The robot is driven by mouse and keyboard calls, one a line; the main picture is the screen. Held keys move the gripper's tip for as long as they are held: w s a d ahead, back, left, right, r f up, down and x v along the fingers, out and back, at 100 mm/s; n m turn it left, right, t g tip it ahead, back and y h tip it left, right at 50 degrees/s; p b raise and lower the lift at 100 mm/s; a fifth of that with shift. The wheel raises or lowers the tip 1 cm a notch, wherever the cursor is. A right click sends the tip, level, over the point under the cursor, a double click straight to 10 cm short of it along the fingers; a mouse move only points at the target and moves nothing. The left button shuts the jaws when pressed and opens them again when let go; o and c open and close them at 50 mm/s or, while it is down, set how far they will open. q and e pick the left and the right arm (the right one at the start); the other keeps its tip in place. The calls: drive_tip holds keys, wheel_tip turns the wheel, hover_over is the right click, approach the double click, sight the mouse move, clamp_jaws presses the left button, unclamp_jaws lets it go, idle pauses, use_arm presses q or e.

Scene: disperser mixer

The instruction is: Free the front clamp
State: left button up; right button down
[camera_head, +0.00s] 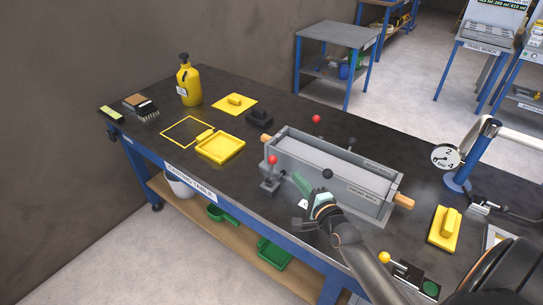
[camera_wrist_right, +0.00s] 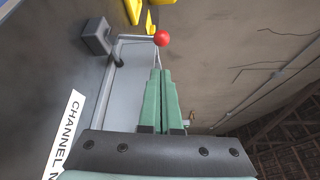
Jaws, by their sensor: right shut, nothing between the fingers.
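A grey channel mould (camera_head: 330,172) lies on the dark bench. A small clamp with a red ball knob (camera_head: 271,160) stands at the near left end of it, on a grey base (camera_head: 269,186). In the right wrist view, its red knob (camera_wrist_right: 161,38) is at the end of a metal lever beyond my fingertips, and a grey block (camera_wrist_right: 97,36) is to the left. My right gripper (camera_head: 299,181) has green fingers closed together, empty, just right of this clamp. The fingers also show in the right wrist view (camera_wrist_right: 161,72). I cannot tell whether they touch the lever. My left gripper is not in view.
Another red knob (camera_head: 316,118) stands behind the mould, and black knobs (camera_head: 327,174) are on its sides. A yellow tray (camera_head: 221,146), a yellow bottle (camera_head: 189,82) and a yellow float (camera_head: 444,229) are on the bench. A gauge (camera_head: 446,157) stands at right.

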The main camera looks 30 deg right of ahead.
sight(272, 171)
drive_tip(key=shift+s, duration=0.1)
drive_tip(key=w+d+f, duration=0.1)
drive_tip(key=w, duration=0.9)
drive_tip(key=shift+d, duration=0.15)
drive_tip(key=shift+b, duration=0.35)
drive_tip(key=shift+s+a+n+t+b, duration=0.15)
drive_tip(key=shift+a+n+t+b, duration=0.2)
drive_tip(key=shift+n+t+b, duration=0.3)
